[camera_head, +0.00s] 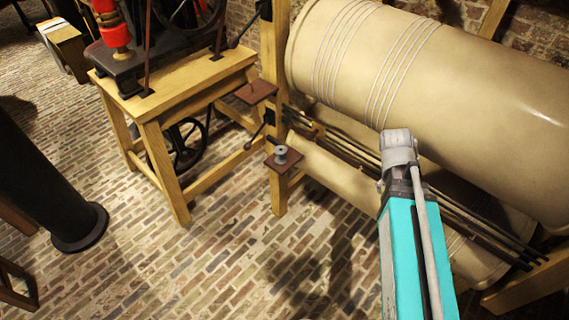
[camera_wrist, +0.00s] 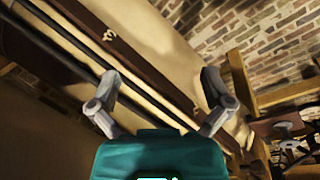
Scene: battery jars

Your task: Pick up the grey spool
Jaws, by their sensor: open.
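The grey spool (camera_head: 281,154) stands upright on a small reddish-brown plate (camera_head: 291,164) fixed to a wooden post, left of my arm in the head view. A small grey round thing (camera_wrist: 288,130) shows at the right edge of the wrist view; I cannot tell for sure whether it is the spool. My gripper (camera_wrist: 160,79) is open and empty in the wrist view, its two fingers spread wide. The fingers face the big beige cylinder and dark rods. The spool is not between them. In the head view the fingers cannot be made out.
The large beige cylinder (camera_head: 470,105) and dark rods lie at the right, close to my arm. A wooden table (camera_head: 180,80) with a machine stands left of the post. A second brown plate (camera_head: 256,91) sits behind the spool. A black column (camera_head: 45,180) stands left. Brick floor between is clear.

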